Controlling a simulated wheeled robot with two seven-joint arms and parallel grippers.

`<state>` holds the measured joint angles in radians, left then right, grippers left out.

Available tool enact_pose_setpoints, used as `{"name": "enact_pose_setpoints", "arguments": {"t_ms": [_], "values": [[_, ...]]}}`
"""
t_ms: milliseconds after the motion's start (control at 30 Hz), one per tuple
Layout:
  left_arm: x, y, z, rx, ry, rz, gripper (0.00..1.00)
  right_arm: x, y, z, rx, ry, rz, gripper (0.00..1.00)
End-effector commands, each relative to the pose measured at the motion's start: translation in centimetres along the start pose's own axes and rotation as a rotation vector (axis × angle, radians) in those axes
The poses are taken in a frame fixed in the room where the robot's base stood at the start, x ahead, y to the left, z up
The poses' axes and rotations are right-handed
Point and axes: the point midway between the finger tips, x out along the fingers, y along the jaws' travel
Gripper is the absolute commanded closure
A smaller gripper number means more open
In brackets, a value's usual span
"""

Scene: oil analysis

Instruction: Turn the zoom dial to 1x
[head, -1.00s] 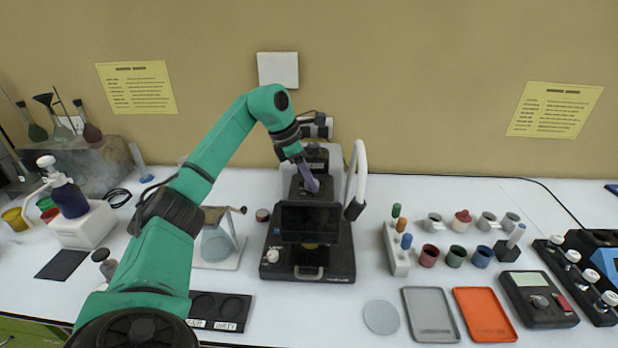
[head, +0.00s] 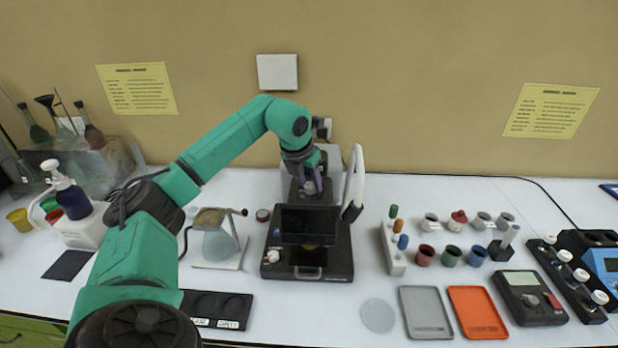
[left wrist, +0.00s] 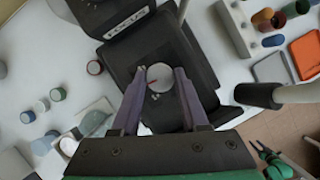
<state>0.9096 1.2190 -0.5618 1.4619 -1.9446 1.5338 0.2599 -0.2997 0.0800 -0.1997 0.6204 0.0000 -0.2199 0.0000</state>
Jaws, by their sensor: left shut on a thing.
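The zoom dial (left wrist: 160,77) is a small round light-grey knob with a red mark, on the dark body of the microscope-like device (left wrist: 160,40). In the left wrist view the red mark points left. My left gripper (left wrist: 160,71) has its two purple fingers on opposite sides of the dial and is shut on it. In the head view the device (head: 335,250) stands mid-bench, and my left gripper (head: 311,188) reaches its top from behind. The dial's scale marks are too small to read. A green and black part that looks like my right gripper (left wrist: 270,155) shows low in the left wrist view.
A white curved arm (head: 355,175) rises at the device's right. A stand with a funnel-like vessel (head: 218,240) is at its left. A rack of coloured-top bottles (head: 397,262), cups and two trays (head: 427,312) lie right. The bench in front of the device is mostly clear.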

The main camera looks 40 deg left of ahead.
Motion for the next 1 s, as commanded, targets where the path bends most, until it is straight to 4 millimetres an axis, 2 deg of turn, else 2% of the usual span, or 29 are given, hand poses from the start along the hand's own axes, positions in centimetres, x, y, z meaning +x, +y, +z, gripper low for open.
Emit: {"name": "enact_pose_setpoints", "arguments": {"t_ms": [200, 600, 1000], "values": [[-0.2, -0.2, 0.1, -0.188, -0.001, 0.077, 1.0, -1.1, 0.1, -0.1, 0.0, 0.0, 0.0, 0.5], [-0.1, -0.4, 0.2, -0.53, -0.001, 0.219, 1.0, -2.2, 0.1, -0.2, 0.0, -0.001, 0.0, 0.5], [0.0, -0.5, 0.2, -0.753, 0.0, 0.311, 1.0, -2.6, 0.1, -0.2, -0.001, -0.001, 0.0, 0.5]]}}
